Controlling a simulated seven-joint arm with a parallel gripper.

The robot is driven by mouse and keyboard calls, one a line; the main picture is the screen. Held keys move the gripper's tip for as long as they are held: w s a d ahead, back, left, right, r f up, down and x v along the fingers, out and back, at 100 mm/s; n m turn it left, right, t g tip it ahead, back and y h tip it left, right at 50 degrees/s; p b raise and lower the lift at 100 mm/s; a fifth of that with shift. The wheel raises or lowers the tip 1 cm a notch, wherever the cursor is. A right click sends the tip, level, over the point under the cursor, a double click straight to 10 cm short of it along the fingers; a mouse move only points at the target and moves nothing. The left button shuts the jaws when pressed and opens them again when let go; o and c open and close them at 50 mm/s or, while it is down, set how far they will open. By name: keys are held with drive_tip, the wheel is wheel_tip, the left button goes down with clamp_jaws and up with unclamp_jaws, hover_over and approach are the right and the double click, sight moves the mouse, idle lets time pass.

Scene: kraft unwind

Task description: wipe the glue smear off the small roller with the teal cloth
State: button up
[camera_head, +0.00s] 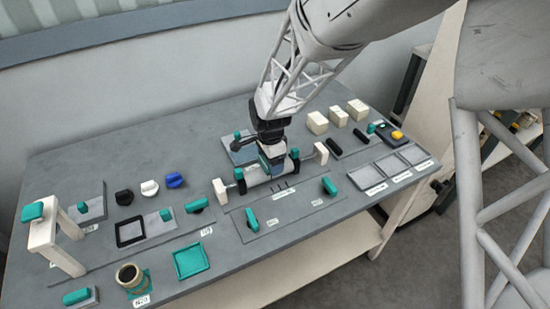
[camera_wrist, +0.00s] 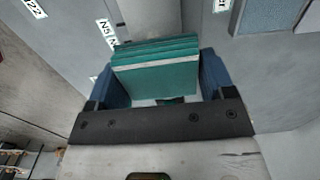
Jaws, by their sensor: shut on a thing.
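My gripper (camera_head: 272,158) is over the small roller in the head view. In the wrist view its two blue fingers are shut on the folded teal cloth (camera_wrist: 156,72), which shows several layers and a pale band. The small roller (camera_head: 257,178) is a pale grey cylinder lying level between dark end supports, partly hidden by my gripper. The wrist view shows a pale roller-like surface (camera_wrist: 152,18) just beyond the cloth. The cloth is close to the roller, but I cannot tell whether they touch. I can make out no glue smear.
Cream blocks (camera_head: 221,191) stand at the roller's ends. A panel with teal handles (camera_head: 252,218) lies in front. Grey trays (camera_head: 375,170) lie at right. The back left table is clear.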

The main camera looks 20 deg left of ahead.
sight(256, 171)
drive_tip(key=shift+s+a+r, duration=0.15)
drive_tip(key=shift+s+a, duration=1.55)
drive_tip(key=shift+s, duration=0.05)
wheel_tip(256, 171, up, 8)
drive_tip(key=shift+w, duration=0.2)
drive_tip(key=w+d+f+m, duration=0.1)
drive_tip(key=w+f+m, duration=0.1)
drive_tip(key=w, duration=0.8)
drive_tip(key=w+d+f+m, duration=0.1)
drive_tip(key=w+f+m, duration=0.1)
drive_tip(key=w, duration=0.9)
drive_tip(key=shift+w+f+m, duration=0.25)
drive_tip(key=shift+f+m, duration=0.05)
drive_tip(key=shift+f, duration=0.5)
drive_tip(key=shift+f, duration=3.1)
